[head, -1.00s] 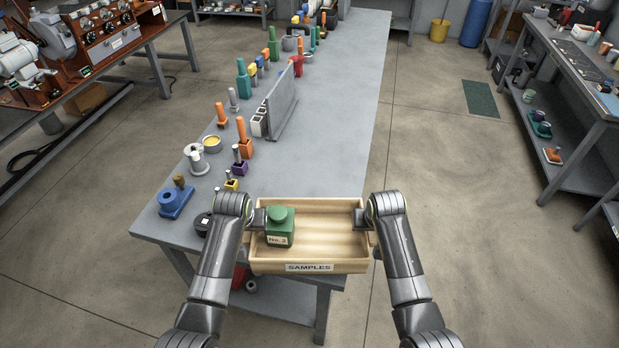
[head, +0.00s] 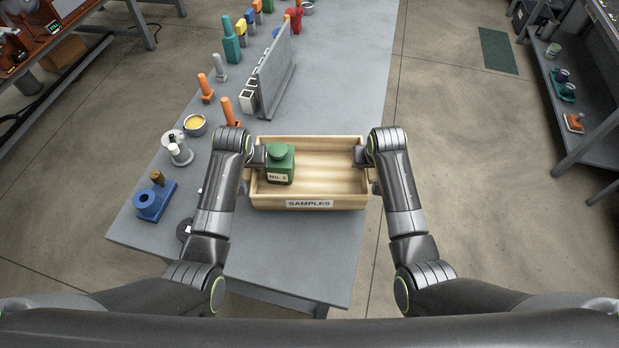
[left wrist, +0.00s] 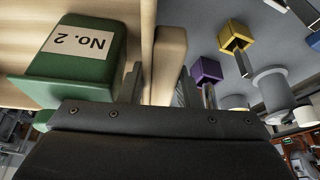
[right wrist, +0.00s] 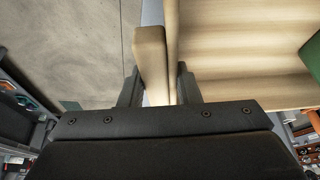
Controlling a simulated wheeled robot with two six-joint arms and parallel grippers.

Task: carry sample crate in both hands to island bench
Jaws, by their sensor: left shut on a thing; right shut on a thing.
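The sample crate (head: 330,172) is a light wooden open box labelled SAMPLES, level over the near end of the grey island bench (head: 345,90). A green container marked No. 2 (head: 280,168) stands inside at its left end. My left gripper (head: 258,156) is shut on the crate's left wall, which also shows between the fingers in the left wrist view (left wrist: 167,60). My right gripper (head: 361,156) is shut on the right wall, seen in the right wrist view (right wrist: 152,62). I cannot tell whether the crate's underside touches the bench.
A blue holder (head: 153,202), a white spool-like piece (head: 178,150) and a yellow-filled bowl (head: 195,125) stand left of the crate. An upright grey panel (head: 275,80) stands beyond it. The bench's right side is clear. A shelf (head: 585,125) stands across the floor.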

